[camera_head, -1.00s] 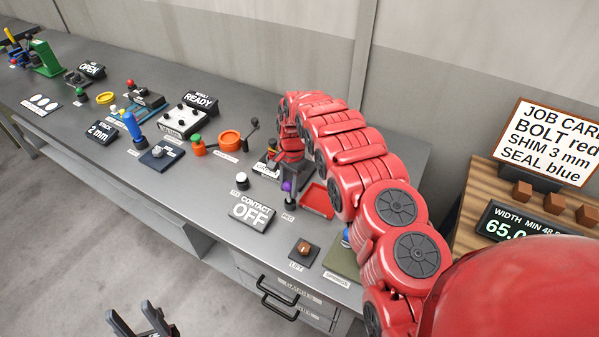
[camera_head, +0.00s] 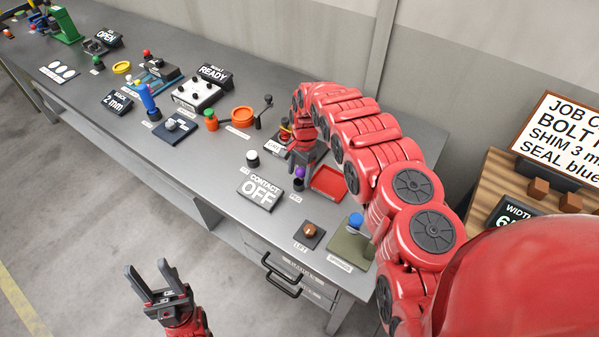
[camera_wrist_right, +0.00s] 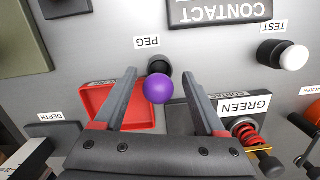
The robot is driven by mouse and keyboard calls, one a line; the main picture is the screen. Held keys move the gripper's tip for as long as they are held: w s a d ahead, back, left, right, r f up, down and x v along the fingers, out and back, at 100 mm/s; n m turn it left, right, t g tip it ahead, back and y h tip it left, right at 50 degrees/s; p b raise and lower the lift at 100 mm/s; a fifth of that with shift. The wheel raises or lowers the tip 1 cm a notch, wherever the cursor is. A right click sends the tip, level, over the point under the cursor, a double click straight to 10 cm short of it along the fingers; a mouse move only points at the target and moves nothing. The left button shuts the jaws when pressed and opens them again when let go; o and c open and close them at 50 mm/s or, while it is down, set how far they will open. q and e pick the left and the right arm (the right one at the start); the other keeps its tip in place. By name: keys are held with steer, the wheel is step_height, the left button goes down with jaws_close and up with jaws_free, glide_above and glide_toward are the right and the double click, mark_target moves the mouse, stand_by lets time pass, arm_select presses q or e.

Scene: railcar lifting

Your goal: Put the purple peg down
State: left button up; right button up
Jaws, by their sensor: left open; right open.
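The purple peg (camera_head: 299,172) stands in a black holder beside the PEG label on the bench, seen partly below my right gripper. In the right wrist view its round purple head (camera_wrist_right: 158,88) shows between the two fingers, with the black holder (camera_wrist_right: 160,67) behind it. My right gripper (camera_wrist_right: 161,76) is open, with a gap on both sides of the purple head. In the head view the right gripper (camera_head: 303,160) is at the peg, partly hidden by its own arm. My left gripper (camera_head: 150,277) is open and empty over the floor in front of the bench.
A red tray (camera_head: 329,181) lies right beside the peg. The CONTACT OFF sign (camera_head: 260,191), white TEST knob (camera_head: 252,158) and LIFT button (camera_head: 309,231) are nearby.

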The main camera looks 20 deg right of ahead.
steer(key=shift+w+d, duration=0.1)
steer(key=shift+r+b, duration=0.65)
steer(key=shift+r, duration=0.25)
steer(key=r, duration=0.1)
steer(key=r+b, duration=0.1)
steer(key=r, duration=0.2)
steer(key=shift+w+d+b, duration=0.15)
steer(key=shift+d+b, duration=0.15)
steer(key=shift+b, duration=0.05)
step_height(320, 180, up, 6)
steer(key=p, duration=0.3)
steer(key=shift+d+p, duration=0.25)
steer(key=shift+p, duration=0.15)
steer(key=shift+w, duration=0.15)
